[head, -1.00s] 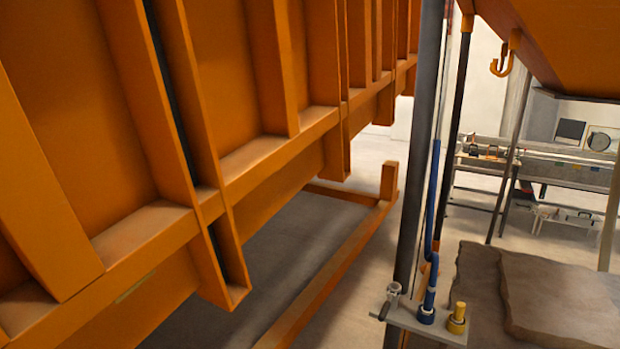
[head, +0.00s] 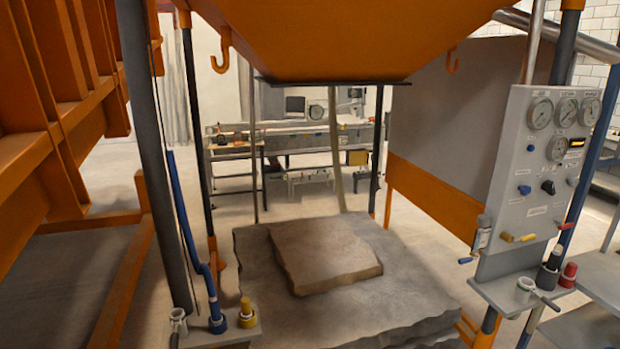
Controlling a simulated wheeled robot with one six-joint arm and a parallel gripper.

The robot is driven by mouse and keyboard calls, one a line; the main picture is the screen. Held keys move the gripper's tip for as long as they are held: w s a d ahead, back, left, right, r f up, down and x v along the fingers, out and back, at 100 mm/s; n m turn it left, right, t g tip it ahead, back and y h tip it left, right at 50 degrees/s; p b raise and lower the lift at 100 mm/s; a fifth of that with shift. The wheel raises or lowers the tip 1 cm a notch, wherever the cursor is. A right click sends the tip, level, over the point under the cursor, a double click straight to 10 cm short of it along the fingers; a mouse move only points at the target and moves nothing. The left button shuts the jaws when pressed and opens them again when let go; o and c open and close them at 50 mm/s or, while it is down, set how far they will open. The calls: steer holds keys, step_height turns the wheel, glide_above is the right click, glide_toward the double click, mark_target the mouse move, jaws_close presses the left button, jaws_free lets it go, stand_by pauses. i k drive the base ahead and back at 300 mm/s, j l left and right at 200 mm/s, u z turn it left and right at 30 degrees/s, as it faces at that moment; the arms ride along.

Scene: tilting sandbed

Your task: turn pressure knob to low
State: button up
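A grey control panel (head: 540,215) stands at the right in the head view. It carries several round gauges, and a small lit display (head: 576,143) beside the lowest gauge. Lower down are a yellow handle (head: 520,238) and a red handle (head: 565,226). The labels are too small to read, so I cannot tell which is the pressure knob or where it points. My gripper is not in view.
A large orange hopper (head: 330,35) hangs overhead at the centre. Stacked stone slabs (head: 325,255) lie below it. Orange ribbed framework (head: 60,110) fills the left. Small shelves with fittings stand at lower left and lower right. Pale floor shows between the posts.

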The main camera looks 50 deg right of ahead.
mark_target(524, 190)
steer(key=z, duration=2.95)
